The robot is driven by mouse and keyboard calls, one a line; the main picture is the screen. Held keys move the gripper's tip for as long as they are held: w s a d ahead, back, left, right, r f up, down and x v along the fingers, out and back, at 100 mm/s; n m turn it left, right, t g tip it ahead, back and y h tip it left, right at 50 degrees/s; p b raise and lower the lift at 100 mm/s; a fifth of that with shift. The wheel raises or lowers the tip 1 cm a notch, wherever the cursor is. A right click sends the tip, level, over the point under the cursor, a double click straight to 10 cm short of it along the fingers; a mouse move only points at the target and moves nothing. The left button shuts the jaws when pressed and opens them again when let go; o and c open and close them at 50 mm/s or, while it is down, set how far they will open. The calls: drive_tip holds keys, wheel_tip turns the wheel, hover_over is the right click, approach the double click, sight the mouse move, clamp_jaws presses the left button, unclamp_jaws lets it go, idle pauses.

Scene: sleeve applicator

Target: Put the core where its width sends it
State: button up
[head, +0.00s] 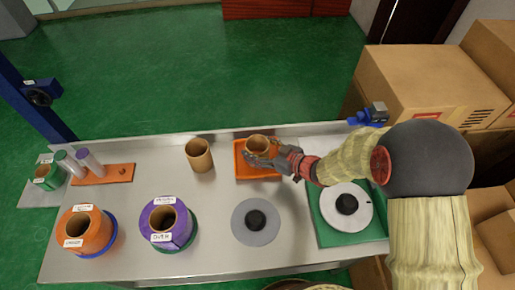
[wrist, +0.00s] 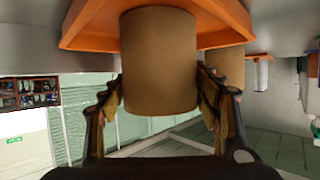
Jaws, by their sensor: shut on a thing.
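A brown cardboard core (head: 258,141) stands upright at the orange tray (head: 243,174) near the back of the bench; I cannot tell whether it touches the tray floor. My gripper (head: 264,154) is shut on its side, coming from the right. In the wrist view, seen upside down, the core (wrist: 158,60) sits between the two fingers (wrist: 160,90) against the orange tray (wrist: 84,25). A second brown core (head: 200,156) stands upright left of the tray. A labelled orange ringed holder (head: 86,231) and a labelled purple one (head: 168,223) stand at the front left; their label text is too small to read surely.
A grey disc with a black knob (head: 255,221) lies at the front middle. A green tray (head: 325,232) with a white knobbed disc lies right, under my arm. An orange rack (head: 118,175) with tubes stands left. Cardboard boxes (head: 425,85) stand beyond the right edge.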

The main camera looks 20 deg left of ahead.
drive_tip(key=shift+f, duration=0.2)
drive_tip(key=o, duration=1.3)
drive_tip(key=shift+r, duration=0.15)
drive_tip(key=shift+d+r, duration=0.15)
drive_tip(key=p+v, duration=0.3)
drive_tip(key=v, duration=0.8)
drive_tip(key=shift+d+r+p, duration=0.1)
drive_tip(key=shift+d+p, duration=0.2)
drive_tip(key=shift+p, duration=0.05)
